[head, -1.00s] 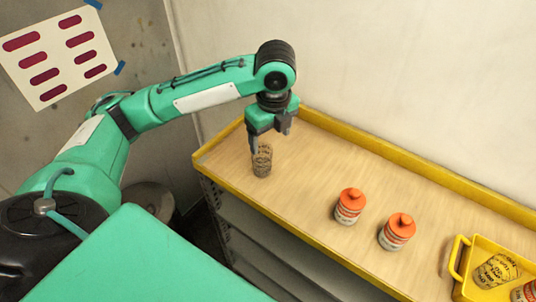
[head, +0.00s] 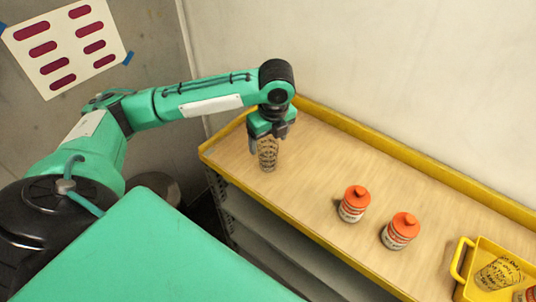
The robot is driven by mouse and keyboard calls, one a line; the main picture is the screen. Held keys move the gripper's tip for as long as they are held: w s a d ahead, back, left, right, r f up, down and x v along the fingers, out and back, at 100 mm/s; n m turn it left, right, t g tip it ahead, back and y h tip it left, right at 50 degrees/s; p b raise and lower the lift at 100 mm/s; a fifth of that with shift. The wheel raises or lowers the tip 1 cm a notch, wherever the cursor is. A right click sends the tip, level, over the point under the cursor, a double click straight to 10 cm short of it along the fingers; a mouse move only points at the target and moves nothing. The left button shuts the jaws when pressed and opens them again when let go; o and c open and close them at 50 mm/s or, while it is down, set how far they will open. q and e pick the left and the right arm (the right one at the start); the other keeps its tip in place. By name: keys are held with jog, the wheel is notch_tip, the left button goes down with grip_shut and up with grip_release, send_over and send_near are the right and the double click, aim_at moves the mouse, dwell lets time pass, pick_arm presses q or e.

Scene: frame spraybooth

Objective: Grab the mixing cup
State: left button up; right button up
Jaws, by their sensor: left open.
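A clear mixing cup (head: 268,158) with dark printed markings stands upright on the wooden top of the yellow-rimmed cart (head: 310,175), near its left end. My left gripper (head: 267,143) points down from above at the cup's upper part. It is open, with its fingers at the cup's rim; I cannot tell whether they touch it. The gripper hides part of the rim. A second printed clear cup (head: 497,273) lies in a yellow tray (head: 462,262) at the lower right. My right gripper is not in view.
The cart's raised yellow rim runs along the wall. The wood between cup and bottles is clear.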

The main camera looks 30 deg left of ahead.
aim_at(267, 148)
pick_arm(q)
jog(key=f, duration=0.1)
jog(key=f+p, duration=0.1)
jog(key=f, duration=0.1)
jog(key=shift+w+a+f, duration=0.2)
jog(key=shift+a+f, duration=0.15)
jog(key=shift+f+p, duration=0.3)
jog(key=shift+f, duration=0.2)
jog(key=c, duration=1.1)
jog(key=shift+o, duration=0.2)
jog(key=shift+r, duration=0.1)
